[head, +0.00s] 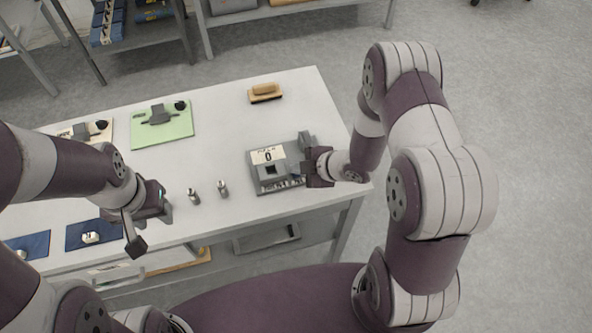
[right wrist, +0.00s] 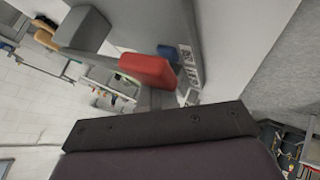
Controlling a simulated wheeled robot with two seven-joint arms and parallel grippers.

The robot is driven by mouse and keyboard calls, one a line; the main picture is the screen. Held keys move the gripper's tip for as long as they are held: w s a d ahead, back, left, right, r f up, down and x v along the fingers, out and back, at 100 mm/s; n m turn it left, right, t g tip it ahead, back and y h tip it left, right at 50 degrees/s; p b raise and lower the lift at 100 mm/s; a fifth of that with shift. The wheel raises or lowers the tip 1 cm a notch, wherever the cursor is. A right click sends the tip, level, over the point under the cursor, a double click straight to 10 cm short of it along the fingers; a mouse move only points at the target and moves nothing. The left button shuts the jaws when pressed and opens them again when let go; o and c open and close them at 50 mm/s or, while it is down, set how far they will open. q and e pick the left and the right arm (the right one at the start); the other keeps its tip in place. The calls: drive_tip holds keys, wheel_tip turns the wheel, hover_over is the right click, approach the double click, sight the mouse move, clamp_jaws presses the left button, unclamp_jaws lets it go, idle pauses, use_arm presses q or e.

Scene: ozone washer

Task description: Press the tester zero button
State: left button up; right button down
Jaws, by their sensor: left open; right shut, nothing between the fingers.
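The tester (head: 259,182) is a grey box near the right end of the white table, with a light label (head: 268,155) marked "0" on top. My right gripper (head: 308,168) is shut and empty at the tester's right side and hides part of it. In the right wrist view, a red block-like part (right wrist: 147,70) and a smaller blue part (right wrist: 168,52) show on grey surfaces just beyond the gripper's dark edge. I cannot tell whether the gripper touches either one, nor which is the zero button. My left gripper (head: 140,222) is open over the table's front left area.
Two small metal cylinders (head: 208,191) stand between my left gripper and the tester. A green board with a clamp (head: 178,136) and a wooden-handled brush (head: 265,92) lie further back. Blue mats (head: 88,233) lie front left. The table's middle is clear.

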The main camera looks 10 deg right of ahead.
drive_tip(key=shift+r+p, duration=0.65)
drive_tip(key=shift+r, duration=0.15)
wheel_tip(320, 180, up, 5)
drive_tip(key=p, duration=0.4)
drive_tip(key=shift+r+p, duration=0.1)
drive_tip(key=shift+p, duration=0.25)
